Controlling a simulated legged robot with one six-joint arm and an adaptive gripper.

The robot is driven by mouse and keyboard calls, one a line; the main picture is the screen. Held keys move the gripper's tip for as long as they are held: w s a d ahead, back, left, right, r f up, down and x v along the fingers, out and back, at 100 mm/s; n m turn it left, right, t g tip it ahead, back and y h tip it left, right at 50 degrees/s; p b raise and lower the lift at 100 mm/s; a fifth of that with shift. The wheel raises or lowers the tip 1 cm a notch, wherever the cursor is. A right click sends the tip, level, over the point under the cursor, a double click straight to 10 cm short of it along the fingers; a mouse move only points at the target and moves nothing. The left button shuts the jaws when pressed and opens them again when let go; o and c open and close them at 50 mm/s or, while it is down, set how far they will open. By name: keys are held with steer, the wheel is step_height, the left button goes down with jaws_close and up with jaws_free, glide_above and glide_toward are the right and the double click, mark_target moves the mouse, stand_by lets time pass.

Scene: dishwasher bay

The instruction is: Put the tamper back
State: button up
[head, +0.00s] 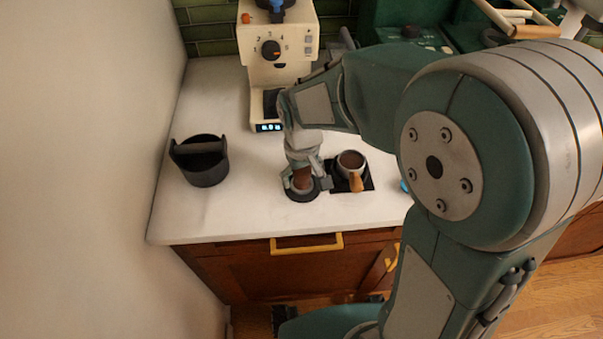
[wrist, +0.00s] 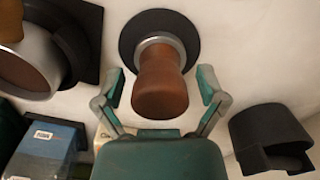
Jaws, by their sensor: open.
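The tamper (wrist: 158,85) stands upright, with a brown wooden handle and a metal base on a round black rest (wrist: 188,30). In the head view the tamper (head: 302,179) shows near the counter's front edge, partly covered by my gripper. My gripper (head: 305,181) is open over it. In the wrist view the two fingers of my gripper (wrist: 161,84) stand on either side of the handle, with gaps between them and the wood. Nothing is held.
A portafilter (head: 350,161) with a wooden handle sits on a black square mat (head: 339,187) just right of the tamper. A black knock box (head: 205,176) stands at the left. The white counter (head: 245,200) is bare between knock box and tamper.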

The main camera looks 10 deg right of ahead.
step_height(320, 180, up, 12)
steer(key=shift+r, duration=0.1)
steer(key=s+d+r+m+t, duration=0.2)
steer(key=s+d+m+t, duration=0.2)
steer(key=s+d, duration=0.7)
steer(key=s+t, duration=0.1)
steer(key=s, duration=0.2)
steer(key=shift+r+m+t, duration=0.25)
steer(key=shift+m+t, duration=0.05)
steer(key=shift+w, duration=0.1)
stand_by(1.0)
